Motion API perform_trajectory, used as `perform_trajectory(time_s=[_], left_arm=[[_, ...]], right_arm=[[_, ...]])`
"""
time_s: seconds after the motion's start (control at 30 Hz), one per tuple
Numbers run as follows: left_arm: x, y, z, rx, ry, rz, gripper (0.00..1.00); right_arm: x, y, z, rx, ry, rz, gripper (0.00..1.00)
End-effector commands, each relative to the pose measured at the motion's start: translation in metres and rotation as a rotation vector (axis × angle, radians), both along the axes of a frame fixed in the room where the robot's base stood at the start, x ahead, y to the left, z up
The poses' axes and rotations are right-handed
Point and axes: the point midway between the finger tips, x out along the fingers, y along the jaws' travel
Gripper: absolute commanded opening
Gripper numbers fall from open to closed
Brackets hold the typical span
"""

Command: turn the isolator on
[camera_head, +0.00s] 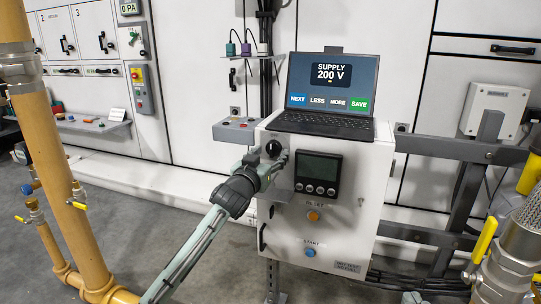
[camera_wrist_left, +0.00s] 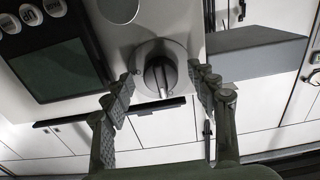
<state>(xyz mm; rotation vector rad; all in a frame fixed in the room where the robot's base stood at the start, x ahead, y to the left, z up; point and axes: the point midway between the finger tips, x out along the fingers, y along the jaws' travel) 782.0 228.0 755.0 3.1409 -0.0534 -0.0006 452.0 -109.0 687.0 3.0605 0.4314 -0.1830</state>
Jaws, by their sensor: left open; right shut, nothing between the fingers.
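The isolator (camera_head: 273,148) is a round dark rotary knob on the upper left front of the white control cabinet (camera_head: 345,215). In the left wrist view the knob (camera_wrist_left: 160,72) is a grey disc with a raised bar handle, which looks roughly upright in that picture. My left gripper (camera_head: 277,163) is at the cabinet front, just below the knob in the head view. In the wrist view its open fingers (camera_wrist_left: 165,76) stand on either side of the knob, with a visible gap at each side. The small label above the knob is too small to read surely. My right gripper is not in view.
A display meter (camera_head: 318,172) sits right of the knob, with orange (camera_head: 313,216) and blue (camera_head: 310,252) buttons below. A laptop (camera_head: 328,92) reading "SUPPLY 200 V" stands on the cabinet. A yellow pipe (camera_head: 62,185) rises at left; a yellow-handled valve (camera_head: 483,240) is at right.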

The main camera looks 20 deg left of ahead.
Motion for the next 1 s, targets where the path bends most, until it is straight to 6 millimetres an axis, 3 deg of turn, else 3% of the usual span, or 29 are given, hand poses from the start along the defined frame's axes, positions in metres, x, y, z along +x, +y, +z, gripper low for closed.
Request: perform_trajectory(time_s=[0.33,0.73,0.93,1.0], left_arm=[[0.006,-0.001,0.000,0.000,0.000,-0.001,0.58],[0.006,-0.001,0.000,0.000,0.000,-0.001,0.10],[0.006,-0.001,0.000,0.010,0.000,-0.001,0.09],[0.006,-0.001,0.001,0.025,-0.001,-0.001,0.09]], right_arm=[[0.000,0.002,0.003,0.008,-0.014,0.003,0.00],[0.000,0.002,0.003,0.006,-0.014,0.003,0.00],[0.000,0.001,0.003,0.003,-0.004,0.002,0.00],[0.000,-0.005,-0.007,-0.019,0.038,-0.010,0.00]])
